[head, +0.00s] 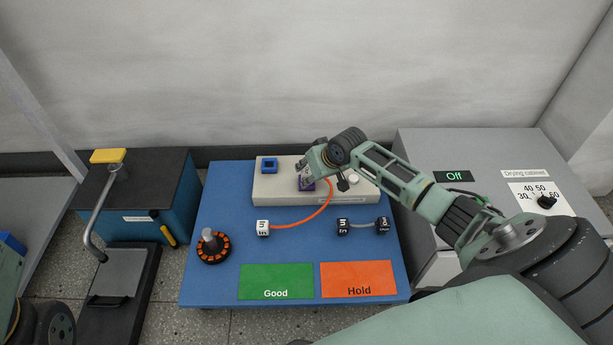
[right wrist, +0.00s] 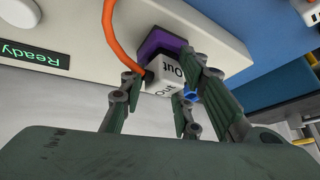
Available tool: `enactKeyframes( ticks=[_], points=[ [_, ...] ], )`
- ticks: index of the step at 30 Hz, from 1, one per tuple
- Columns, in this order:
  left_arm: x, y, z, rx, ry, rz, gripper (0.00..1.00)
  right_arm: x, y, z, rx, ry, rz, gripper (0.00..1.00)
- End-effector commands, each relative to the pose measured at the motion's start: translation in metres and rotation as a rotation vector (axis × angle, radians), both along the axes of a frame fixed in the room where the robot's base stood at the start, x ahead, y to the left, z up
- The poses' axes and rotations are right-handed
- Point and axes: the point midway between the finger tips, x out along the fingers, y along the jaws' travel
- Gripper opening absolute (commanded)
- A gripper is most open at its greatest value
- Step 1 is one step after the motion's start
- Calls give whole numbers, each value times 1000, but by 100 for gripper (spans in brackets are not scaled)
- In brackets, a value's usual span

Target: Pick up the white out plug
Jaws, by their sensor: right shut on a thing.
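The white out plug (right wrist: 164,76), a cube marked "Out" with an orange cable (right wrist: 108,35), is between the fingers of my right gripper (right wrist: 172,92) in the right wrist view. The gripper is shut on it. The plug is at the purple socket (right wrist: 158,42); I cannot tell whether it is seated or just clear. In the head view my right gripper (head: 311,176) covers the plug over the tester box (head: 275,190). The orange cable runs from there to a second white plug (head: 262,228) on the blue table. My left gripper is not in view.
A blue socket (head: 269,164) is on the box's left end. Two black-and-white plugs (head: 343,227) joined by a grey cable and a hub motor (head: 213,247) lie on the table (head: 300,252). Green Good (head: 275,281) and orange Hold (head: 357,279) areas are in front. The drying cabinet (head: 480,150) is right.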

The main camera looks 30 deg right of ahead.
Motion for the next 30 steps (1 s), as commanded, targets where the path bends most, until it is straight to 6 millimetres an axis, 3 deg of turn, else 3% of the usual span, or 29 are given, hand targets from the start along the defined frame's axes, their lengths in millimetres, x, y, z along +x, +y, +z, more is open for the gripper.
enactKeyframes(
  ticks=[13,22,30],
  points=[
    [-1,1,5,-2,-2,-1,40,3,-2,12,-3,-11,-3,0],
    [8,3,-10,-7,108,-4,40,2,-2,52,-2,-8,-2,0],
    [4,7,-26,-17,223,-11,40,-50,-41,85,-5,0,-2,0]
  ],
)
